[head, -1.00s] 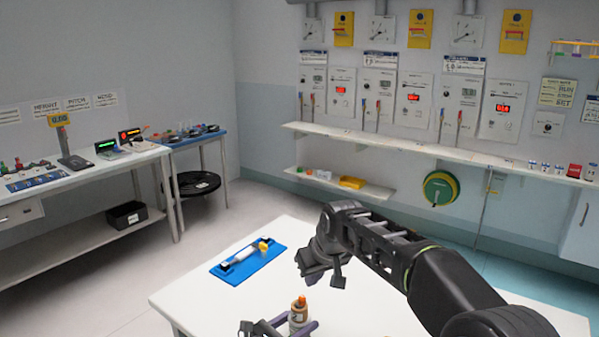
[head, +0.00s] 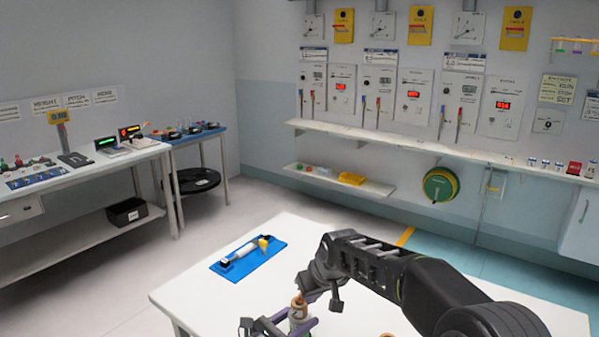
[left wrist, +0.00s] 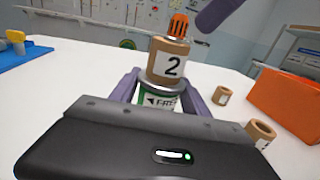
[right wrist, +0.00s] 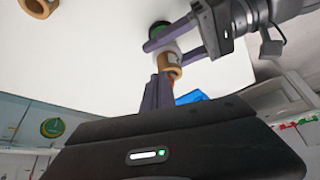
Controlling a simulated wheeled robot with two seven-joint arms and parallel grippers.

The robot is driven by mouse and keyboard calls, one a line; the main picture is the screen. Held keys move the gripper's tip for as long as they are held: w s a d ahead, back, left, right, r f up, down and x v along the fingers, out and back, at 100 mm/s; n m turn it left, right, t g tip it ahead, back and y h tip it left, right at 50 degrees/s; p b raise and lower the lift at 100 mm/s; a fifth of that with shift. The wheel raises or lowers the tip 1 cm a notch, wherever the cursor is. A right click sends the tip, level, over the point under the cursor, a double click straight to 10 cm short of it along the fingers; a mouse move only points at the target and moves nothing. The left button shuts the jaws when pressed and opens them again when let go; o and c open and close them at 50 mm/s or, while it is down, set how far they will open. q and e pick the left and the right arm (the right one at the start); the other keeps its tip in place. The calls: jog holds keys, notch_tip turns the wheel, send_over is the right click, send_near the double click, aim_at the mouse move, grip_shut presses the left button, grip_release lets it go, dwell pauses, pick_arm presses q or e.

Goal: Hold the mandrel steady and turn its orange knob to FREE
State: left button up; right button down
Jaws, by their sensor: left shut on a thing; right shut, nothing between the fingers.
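The mandrel (head: 298,316) stands upright at the white table's near edge. In the left wrist view it has a tan collar marked 2 (left wrist: 168,64), a ribbed orange knob (left wrist: 178,27) on top and a partly covered green-and-white label with an arrow (left wrist: 158,99) below. My left gripper (left wrist: 160,90) is shut around its body below the collar. My right gripper (right wrist: 162,76) is shut and empty, its fingertips close to the collar and knob end. In the left wrist view a right finger (left wrist: 222,12) hangs beside and above the knob, apart from it. The knob's setting is not readable.
A blue mat (head: 229,267) with a white cylinder and yellow knob lies at the table's far left. Tan rings (left wrist: 222,96) (left wrist: 261,131) and an orange box (left wrist: 287,99) are on the other side. The white table (head: 210,300) between is largely clear.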

jog(key=shift+w+a, duration=0.2)
jog(key=shift+a, duration=0.05)
dwell(0.6)
jog(key=shift+s+a, duration=0.15)
jog(key=shift+a, duration=0.05)
jog(key=shift+s+a, duration=0.2)
jog(key=shift+a, duration=0.15)
jog(key=shift+s+a, duration=0.15)
jog(key=shift+a, duration=0.4)
dwell(0.3)
jog(key=shift+s, duration=0.35)
dwell(0.3)
